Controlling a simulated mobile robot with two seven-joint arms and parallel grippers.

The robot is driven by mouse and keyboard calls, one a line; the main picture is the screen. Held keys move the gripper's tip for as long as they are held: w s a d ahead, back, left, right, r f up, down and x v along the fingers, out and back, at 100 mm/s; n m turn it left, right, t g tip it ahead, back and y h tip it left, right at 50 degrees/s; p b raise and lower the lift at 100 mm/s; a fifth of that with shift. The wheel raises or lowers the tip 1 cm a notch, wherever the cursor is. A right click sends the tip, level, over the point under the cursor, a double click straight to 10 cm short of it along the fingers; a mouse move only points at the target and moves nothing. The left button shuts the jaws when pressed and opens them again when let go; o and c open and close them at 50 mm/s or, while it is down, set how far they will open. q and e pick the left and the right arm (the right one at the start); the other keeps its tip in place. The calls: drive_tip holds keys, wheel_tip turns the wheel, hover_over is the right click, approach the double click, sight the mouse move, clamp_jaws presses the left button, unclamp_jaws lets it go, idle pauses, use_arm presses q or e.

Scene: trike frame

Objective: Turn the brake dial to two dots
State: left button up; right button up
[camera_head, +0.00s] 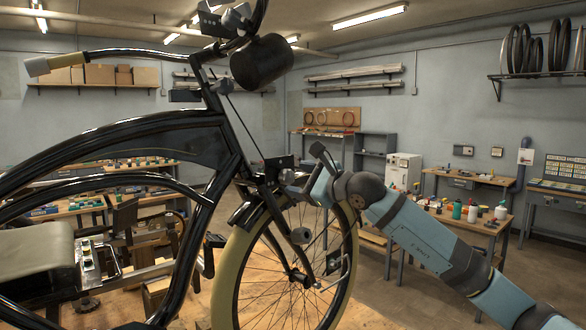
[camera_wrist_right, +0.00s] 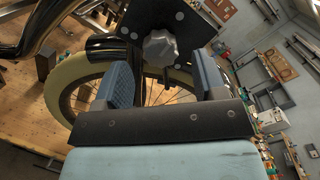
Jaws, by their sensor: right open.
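In the head view the right gripper (camera_head: 303,178) reaches in from the right beside the fork, and the dial (camera_head: 287,176) is small there. My left gripper is not in view.
The trike's black frame (camera_head: 180,140) fills the left, with the cream-tyred front wheel (camera_head: 232,275) below the gripper. A dark lamp (camera_head: 262,62) and handlebars are above. A bench (camera_head: 470,218) with bottles stands behind my right arm. Open floor (camera_head: 420,300) lies at the lower right.

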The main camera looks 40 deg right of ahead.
sight(286, 176)
drive_tip(key=shift+p+x, duration=0.3)
drive_tip(key=shift+x, duration=0.7)
drive_tip(key=shift+w+a, duration=0.1)
drive_tip(key=shift+w, duration=0.2)
drive_tip(key=c, duration=0.9)
drive_tip(key=shift+f, duration=0.1)
